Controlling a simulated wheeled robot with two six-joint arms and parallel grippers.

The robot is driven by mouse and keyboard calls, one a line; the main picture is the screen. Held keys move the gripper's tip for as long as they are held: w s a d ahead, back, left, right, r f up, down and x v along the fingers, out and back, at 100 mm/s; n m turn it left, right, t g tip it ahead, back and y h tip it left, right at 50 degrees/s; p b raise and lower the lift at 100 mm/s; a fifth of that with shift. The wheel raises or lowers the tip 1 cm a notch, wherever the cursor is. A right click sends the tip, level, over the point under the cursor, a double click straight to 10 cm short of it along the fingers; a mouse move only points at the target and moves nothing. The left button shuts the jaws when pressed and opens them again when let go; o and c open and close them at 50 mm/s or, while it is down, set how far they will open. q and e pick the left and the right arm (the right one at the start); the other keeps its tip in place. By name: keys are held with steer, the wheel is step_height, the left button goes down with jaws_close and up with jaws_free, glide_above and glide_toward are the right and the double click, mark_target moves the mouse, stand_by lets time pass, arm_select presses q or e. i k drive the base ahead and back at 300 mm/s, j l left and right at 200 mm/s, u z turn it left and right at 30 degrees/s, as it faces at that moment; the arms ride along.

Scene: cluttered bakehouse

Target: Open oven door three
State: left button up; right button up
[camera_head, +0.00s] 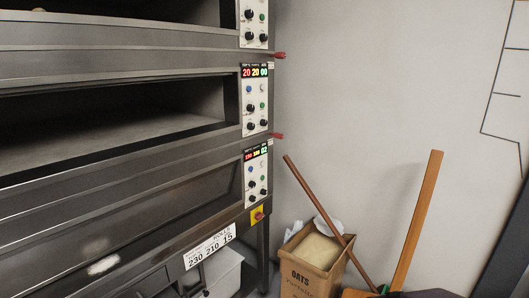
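A steel deck oven (120,170) fills the left of the head view, with several decks one above another. No number on the doors is readable, so I cannot tell which is door three. Red knobs stick out at the right edge beside the upper (279,55) and middle (278,136) decks. Neither of my grippers is in view.
Control panels (256,100) with lit displays line the oven's right side. A yellow switch (257,215) and a label reading 230 210 15 (209,246) sit low.

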mark_target(26, 269)
steer(key=u, duration=1.35)
